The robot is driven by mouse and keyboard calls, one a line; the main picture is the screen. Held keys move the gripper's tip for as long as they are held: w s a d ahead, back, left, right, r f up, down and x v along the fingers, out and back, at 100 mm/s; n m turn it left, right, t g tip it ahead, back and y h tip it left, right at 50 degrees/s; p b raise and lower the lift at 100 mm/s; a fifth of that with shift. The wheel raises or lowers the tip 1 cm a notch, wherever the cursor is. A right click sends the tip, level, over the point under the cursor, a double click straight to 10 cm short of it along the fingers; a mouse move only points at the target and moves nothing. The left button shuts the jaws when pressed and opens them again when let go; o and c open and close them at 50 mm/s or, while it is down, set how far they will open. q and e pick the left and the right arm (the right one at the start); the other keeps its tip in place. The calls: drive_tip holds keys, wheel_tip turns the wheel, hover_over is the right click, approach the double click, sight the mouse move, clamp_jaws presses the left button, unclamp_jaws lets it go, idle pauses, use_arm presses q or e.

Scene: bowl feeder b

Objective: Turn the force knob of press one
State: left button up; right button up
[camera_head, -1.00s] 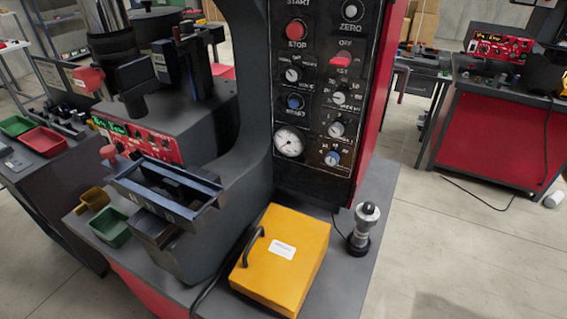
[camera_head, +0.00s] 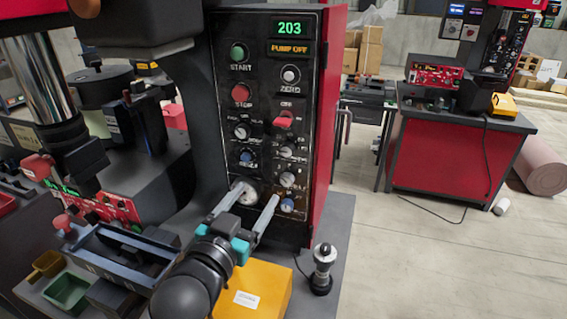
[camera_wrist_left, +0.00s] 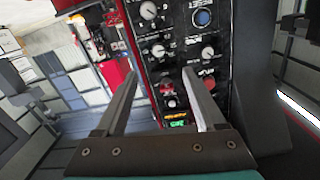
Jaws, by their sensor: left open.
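My right gripper is out of view.
A yellow box (camera_head: 262,286) lies below my left wrist. A small silver-and-black post (camera_head: 322,268) stands to its right. Green START (camera_head: 238,53) and red STOP (camera_head: 241,94) buttons and a red switch (camera_head: 284,120) are on the panel. Open floor lies to the right.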

sight(286, 152)
use_arm(q)
drive_tip(key=x, duration=1)
drive_tip(key=r+x, duration=0.1)
drive_tip(key=x, duration=0.4)
drive_tip(key=shift+w+d, duration=0.15)
drive_tip(key=shift+d, duration=0.2)
clamp_jaws()
